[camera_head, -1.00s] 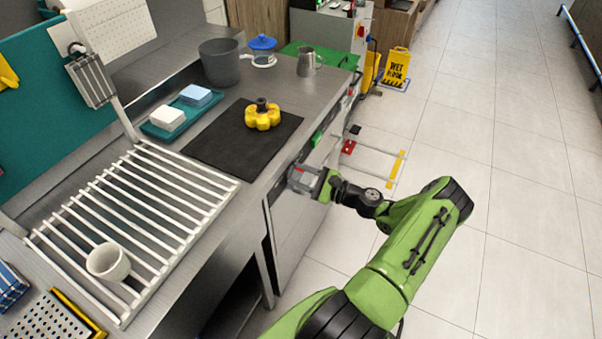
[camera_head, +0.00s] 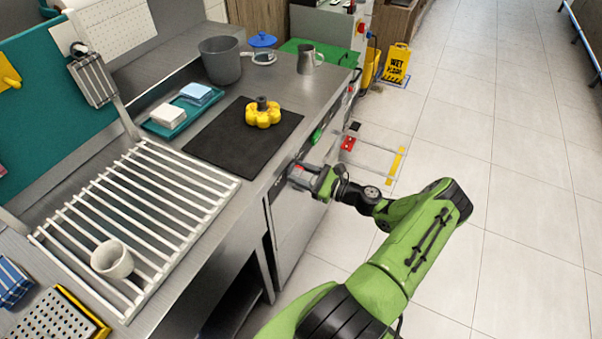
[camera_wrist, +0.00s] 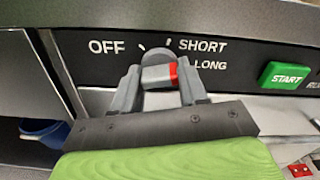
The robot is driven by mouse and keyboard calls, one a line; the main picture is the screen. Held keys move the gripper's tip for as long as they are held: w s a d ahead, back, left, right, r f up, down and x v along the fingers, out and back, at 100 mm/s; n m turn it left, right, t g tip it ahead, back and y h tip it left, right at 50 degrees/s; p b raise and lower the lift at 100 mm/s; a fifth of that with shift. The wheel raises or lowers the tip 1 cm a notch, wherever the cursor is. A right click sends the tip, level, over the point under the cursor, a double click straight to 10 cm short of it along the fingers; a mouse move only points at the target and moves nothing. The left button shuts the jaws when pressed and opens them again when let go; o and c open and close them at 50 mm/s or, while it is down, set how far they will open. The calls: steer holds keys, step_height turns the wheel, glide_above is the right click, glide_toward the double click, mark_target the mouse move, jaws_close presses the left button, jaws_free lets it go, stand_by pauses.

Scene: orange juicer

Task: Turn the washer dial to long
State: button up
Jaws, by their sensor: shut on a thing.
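The washer's front panel (camera_wrist: 250,58) fills the top of the wrist view, with OFF, SHORT and LONG printed in white. The grey dial (camera_wrist: 155,75) has a red stripe on its right side, just below and left of the word LONG. My gripper (camera_wrist: 158,88) is shut on the dial, one grey finger on each side. Exactly where the dial's pointer sits is partly hidden by the fingers. In the head view my gripper (camera_head: 300,178) is at the panel under the counter edge, and the dial is mostly hidden there.
A green START button (camera_wrist: 286,76) is right of the dial. The counter above holds a black mat (camera_head: 225,150) with a yellow flower-shaped object (camera_head: 263,117), a white rack (camera_head: 150,205) and a cup (camera_head: 112,260).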

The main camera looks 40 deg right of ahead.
steer(key=o, duration=0.8)
steer(key=v, duration=1.5)
steer(key=shift+s+d+p, duration=0.1)
steer(key=shift+s+p, duration=0.2)
steer(key=shift+s, duration=0.1)
steer(key=shift+w, duration=0.1)
